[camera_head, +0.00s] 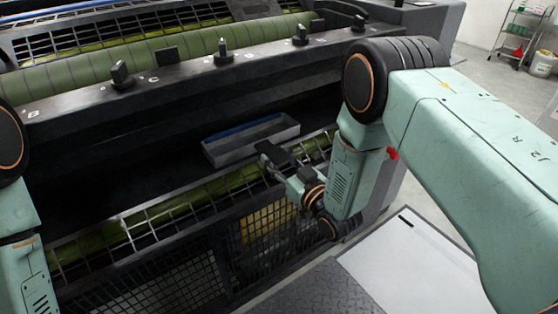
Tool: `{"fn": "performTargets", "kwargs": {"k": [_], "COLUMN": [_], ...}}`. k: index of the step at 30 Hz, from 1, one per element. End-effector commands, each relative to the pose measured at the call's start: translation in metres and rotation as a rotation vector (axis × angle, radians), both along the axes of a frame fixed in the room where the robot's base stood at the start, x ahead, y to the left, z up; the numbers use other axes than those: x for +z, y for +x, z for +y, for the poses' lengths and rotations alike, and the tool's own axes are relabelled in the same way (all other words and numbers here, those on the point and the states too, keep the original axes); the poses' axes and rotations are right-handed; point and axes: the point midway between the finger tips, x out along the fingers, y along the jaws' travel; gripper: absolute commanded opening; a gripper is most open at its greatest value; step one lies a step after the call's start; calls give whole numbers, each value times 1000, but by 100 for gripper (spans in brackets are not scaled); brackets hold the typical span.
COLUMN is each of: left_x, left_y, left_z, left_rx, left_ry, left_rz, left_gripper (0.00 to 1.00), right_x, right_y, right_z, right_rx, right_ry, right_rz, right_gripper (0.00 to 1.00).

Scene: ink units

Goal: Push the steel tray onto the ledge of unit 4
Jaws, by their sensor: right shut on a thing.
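The steel tray (225,153) is a shallow grey box with a blue strip along its far long side. It sits in the dark recess of the ink unit, just behind the barred guard, and slants slightly up to the right. My right gripper (268,157) reaches in from the right over the guard and is shut on the tray's near side; the fingertips are small and dark there. The ledge cannot be clearly made out in the shadow around the tray. My left arm shows at the left edge, but its gripper is out of view.
A dark bar with several black knobs (222,57) runs above the recess, with a green roller (190,48) behind it. The barred guard (165,208) lies in front. A white panel (410,265) lies at lower right. Dark space is open left of the tray.

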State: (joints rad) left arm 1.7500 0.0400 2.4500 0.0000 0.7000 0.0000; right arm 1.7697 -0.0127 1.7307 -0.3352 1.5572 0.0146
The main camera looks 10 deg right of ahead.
Motion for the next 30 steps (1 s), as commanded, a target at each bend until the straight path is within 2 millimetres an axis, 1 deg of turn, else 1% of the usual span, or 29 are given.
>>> {"fn": "performTargets", "kwargs": {"k": [7, 8, 16, 17, 26, 30], "left_x": [-1, -1, -1, -1, -1, -1], "left_y": [0, 0, 0, 0, 0, 0], "left_z": [0, 0, 0, 0, 0, 0], "left_rx": [0, 0, 0, 0, 0, 0], "left_ry": [0, 0, 0, 0, 0, 0], "left_rz": [0, 0, 0, 0, 0, 0], "left_gripper": [40, 40, 40, 40, 40, 40], "right_x": [1, 1, 0, 0, -1, -2], "right_y": [3, 3, 2, 2, 1, -9], "right_z": [1, 1, 1, 1, 0, -4], "right_rx": [0, 0, 0, 0, 0, -1], "right_ry": [0, 1, 0, 0, 0, 0], "right_rz": [-3, -3, -1, -1, 3, 5], "right_gripper": [0, 42, 65, 67, 67, 67]}}
